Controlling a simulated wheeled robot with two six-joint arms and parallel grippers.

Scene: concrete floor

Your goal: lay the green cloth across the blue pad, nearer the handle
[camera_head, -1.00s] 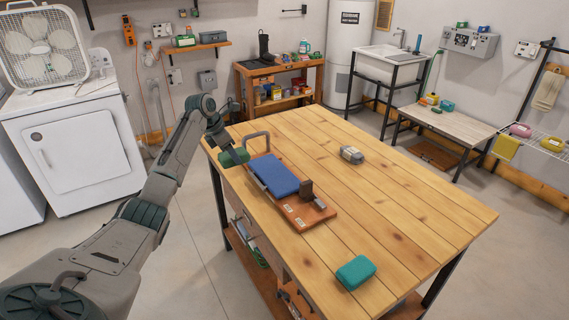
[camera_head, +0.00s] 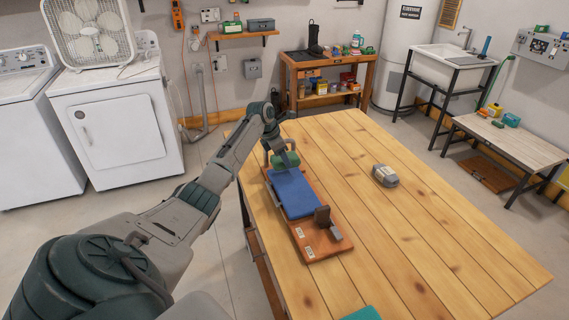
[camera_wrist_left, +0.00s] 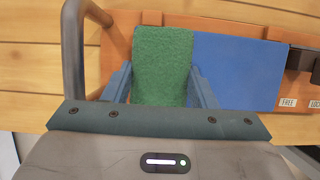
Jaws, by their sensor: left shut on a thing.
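The green cloth (camera_head: 286,160) is between the fingers of my left gripper (camera_head: 282,150), at the far end of the blue pad (camera_head: 292,194). In the left wrist view the cloth (camera_wrist_left: 162,60) covers the pad's left end, beside the bare blue part (camera_wrist_left: 235,70); I cannot tell whether it rests on the pad. The grey handle (camera_wrist_left: 75,50) stands just left of the cloth there. The pad lies on a reddish-brown board (camera_head: 312,244). My left gripper is shut on the cloth, one finger at each side. My right gripper is not in view.
A dark block (camera_head: 322,216) stands on the board's near end. A grey object (camera_head: 385,175) lies on the wooden table (camera_head: 430,220) to the right. A teal object (camera_head: 362,314) is at the bottom edge of the head view. The table's right side is mostly clear.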

